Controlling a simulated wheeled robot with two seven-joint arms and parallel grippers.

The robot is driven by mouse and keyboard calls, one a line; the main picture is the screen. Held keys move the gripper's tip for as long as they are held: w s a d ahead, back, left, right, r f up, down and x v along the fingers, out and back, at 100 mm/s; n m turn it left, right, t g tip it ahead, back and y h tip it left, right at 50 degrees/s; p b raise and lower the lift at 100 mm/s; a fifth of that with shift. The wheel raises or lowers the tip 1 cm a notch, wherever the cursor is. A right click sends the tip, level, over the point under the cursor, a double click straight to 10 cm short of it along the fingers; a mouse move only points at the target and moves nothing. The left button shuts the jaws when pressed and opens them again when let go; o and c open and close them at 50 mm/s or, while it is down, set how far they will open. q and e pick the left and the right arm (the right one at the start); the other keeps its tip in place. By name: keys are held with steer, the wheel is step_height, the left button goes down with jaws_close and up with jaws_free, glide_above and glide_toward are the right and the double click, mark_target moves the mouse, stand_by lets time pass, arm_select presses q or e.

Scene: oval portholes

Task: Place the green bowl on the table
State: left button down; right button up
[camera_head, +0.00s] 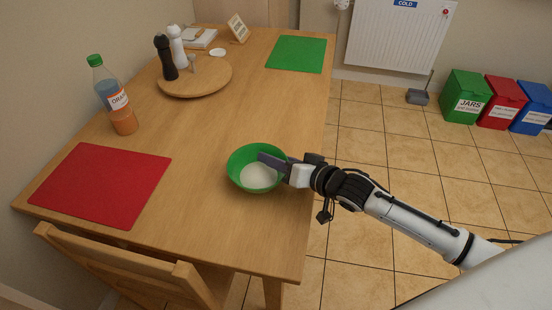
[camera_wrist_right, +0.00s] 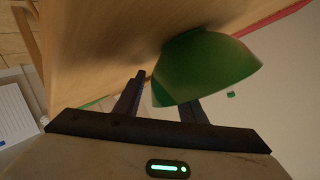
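The green bowl (camera_head: 240,177) is upright near the right edge of the wooden table (camera_head: 200,205), with a pale round area inside. It appears to rest on the tabletop; in the wrist view its base (camera_wrist_right: 205,65) meets the wood. My right gripper (camera_head: 272,160) is at the bowl's right rim. In the wrist view its fingers (camera_wrist_right: 160,95) stand apart. One finger is clear of the bowl with a visible gap, and the tip of the other is hidden behind the bowl wall. My left gripper is not in view.
A red mat (camera_head: 100,185) lies left and a green mat (camera_head: 297,54) at the back. An orange bottle (camera_head: 115,98) and a round board (camera_head: 197,78) with dark and white mills stand beyond. A chair (camera_head: 130,265) is at the front. The table around the bowl is clear.

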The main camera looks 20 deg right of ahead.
steer(key=shift+o, duration=0.4)
arm_select(q)
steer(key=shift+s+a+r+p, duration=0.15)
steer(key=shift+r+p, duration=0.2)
steer(key=shift+p, duration=0.2)
arm_select(e)
steer(key=v, duration=1.2)
steer(key=shift+r, duration=0.1)
